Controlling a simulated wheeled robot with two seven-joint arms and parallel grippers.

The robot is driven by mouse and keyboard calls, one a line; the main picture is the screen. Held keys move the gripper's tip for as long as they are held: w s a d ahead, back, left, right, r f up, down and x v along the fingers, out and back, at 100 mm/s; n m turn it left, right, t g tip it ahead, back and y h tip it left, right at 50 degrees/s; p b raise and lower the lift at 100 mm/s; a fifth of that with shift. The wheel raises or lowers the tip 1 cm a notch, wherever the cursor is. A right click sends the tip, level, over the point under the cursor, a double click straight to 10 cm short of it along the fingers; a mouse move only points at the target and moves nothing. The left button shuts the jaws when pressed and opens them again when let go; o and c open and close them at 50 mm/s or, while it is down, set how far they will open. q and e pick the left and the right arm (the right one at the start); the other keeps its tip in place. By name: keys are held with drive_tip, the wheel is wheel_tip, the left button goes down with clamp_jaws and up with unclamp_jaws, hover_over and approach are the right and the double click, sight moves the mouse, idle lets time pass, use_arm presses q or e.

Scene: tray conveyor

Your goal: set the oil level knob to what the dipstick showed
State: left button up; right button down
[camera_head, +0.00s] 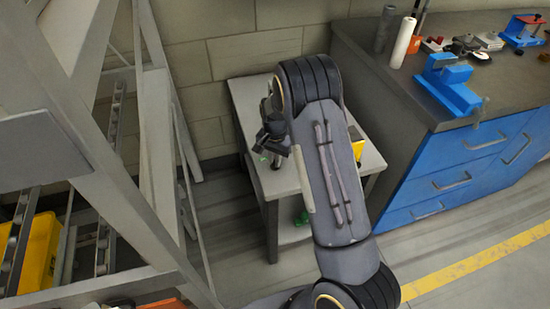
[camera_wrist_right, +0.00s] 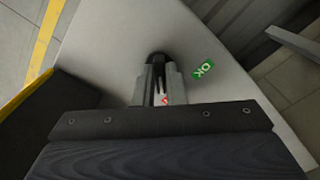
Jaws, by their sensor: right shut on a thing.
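My right gripper (camera_head: 277,160) points down over the pale small table (camera_head: 248,100), near its left side. In the right wrist view the gripper (camera_wrist_right: 157,76) is shut on a dark, rounded knob (camera_wrist_right: 158,57), mostly hidden by the fingers. A green label reading OK (camera_wrist_right: 203,68) lies on the pale top, to the right of the fingers. A small red mark (camera_wrist_right: 165,100) shows between the fingers. The knob's pointing direction cannot be made out. The dipstick cannot be made out. My left gripper is out of view.
A yellow thing (camera_head: 357,148) stands on the table, partly behind my right arm. A blue-drawer workbench (camera_head: 455,185) with a blue vise (camera_head: 450,85) stands at the right. A grey metal frame (camera_head: 100,170) rises at the left. Open floor lies in front of the bench.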

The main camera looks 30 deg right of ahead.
idle(0.3)
drive_tip(key=c, duration=1.5)
unclamp_jaws()
wheel_tip(320, 180, up, 8)
drive_tip(key=shift+f, duration=0.1)
drive_tip(key=s+a+r+n+t+y+p, duration=0.2)
drive_tip(key=s+a+r+n+p, duration=0.15)
drive_tip(key=s+r, duration=0.65)
drive_tip(key=s+a+r+n+t+y+p, duration=0.25)
drive_tip(key=s+a+r, duration=0.25)
drive_tip(key=s+r, duration=0.6)
drive_tip(key=s+a+n, duration=0.1)
drive_tip(key=s, duration=0.1)
drive_tip(key=s+a+n, duration=0.1)
drive_tip(key=s, duration=0.2)
drive_tip(key=s+a+n+t+p, duration=0.1)
drive_tip(key=s+n, duration=0.1)
drive_tip(key=s, duration=0.1)
drive_tip(key=shift+s+a+h, duration=0.15)
drive_tip(key=shift+a+h, duration=0.05)
drive_tip(key=shift+h, duration=0.15)
